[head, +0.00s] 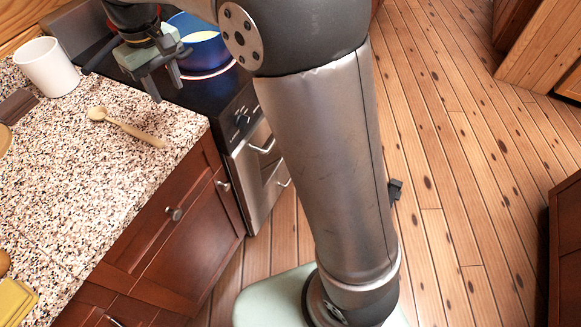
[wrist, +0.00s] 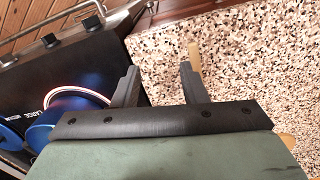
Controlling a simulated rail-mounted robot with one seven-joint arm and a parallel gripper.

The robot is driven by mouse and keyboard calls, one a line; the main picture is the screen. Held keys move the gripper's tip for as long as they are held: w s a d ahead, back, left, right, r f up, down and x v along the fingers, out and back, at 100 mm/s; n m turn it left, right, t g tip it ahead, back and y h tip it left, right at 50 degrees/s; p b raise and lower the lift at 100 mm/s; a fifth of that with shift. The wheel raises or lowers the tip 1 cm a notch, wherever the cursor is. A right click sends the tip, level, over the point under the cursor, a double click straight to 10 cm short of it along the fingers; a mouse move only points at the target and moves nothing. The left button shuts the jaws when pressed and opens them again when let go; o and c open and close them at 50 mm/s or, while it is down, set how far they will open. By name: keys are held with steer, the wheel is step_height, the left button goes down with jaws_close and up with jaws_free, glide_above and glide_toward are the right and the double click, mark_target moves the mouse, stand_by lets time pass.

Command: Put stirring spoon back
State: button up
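The wooden stirring spoon (head: 125,126) lies flat on the speckled counter, its bowl toward the white cup and its handle toward the stove. My gripper (head: 164,84) is above the stove side by the counter edge, apart from the spoon. In the wrist view its two fingers (wrist: 158,78) are spread with nothing between them. The spoon handle end (wrist: 195,56) shows just beyond the right finger; the middle of the spoon is hidden behind the gripper. A white cup (head: 47,67) stands upright at the back of the counter; its inside cannot be seen well.
A blue pot (head: 203,45) with pale contents stands on the black stove behind my gripper; it also shows in the wrist view (wrist: 72,104). Brown blocks (head: 17,104) and a yellow item (head: 14,302) lie at the counter's left. The counter (head: 75,190) around the spoon is clear.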

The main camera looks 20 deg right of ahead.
steer(key=s+d+f+m, duration=0.3)
steer(key=s+d+f, duration=0.1)
steer(key=s+d, duration=0.6)
steer(key=s+d+f+m, duration=0.3)
steer(key=s+d+f, duration=0.2)
steer(key=s+d, duration=0.5)
steer(key=s, duration=0.4)
steer(key=shift+f, duration=0.2)
